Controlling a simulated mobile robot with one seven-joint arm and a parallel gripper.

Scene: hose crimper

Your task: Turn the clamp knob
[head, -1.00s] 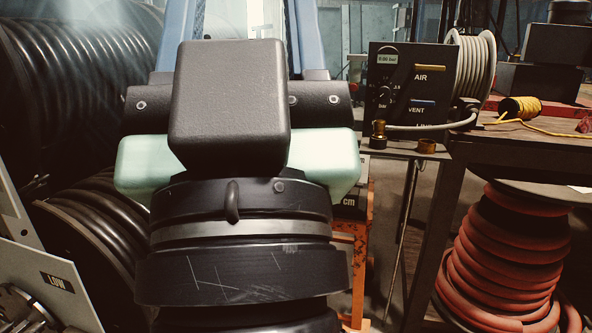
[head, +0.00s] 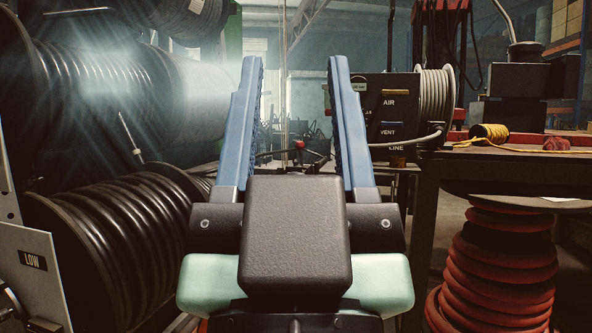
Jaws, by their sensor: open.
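My gripper (head: 294,66) is in the middle of the head view, its two blue fingers pointing forward and wide apart with nothing between their tips. A small red knob (head: 299,145) on dark thin arms shows in the gap between the fingers, farther off than the gripper. I cannot tell for sure that it is the clamp knob. What it is mounted on is hidden behind my gripper's dark body.
A control box (head: 395,135) marked AIR, VENT and LINE stands at right beside a pale hose reel (head: 435,92). A table (head: 500,155) carries a yellow cord spool (head: 489,133). Red hose (head: 503,262) is stacked below. Black hose reels (head: 115,235) fill the left side.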

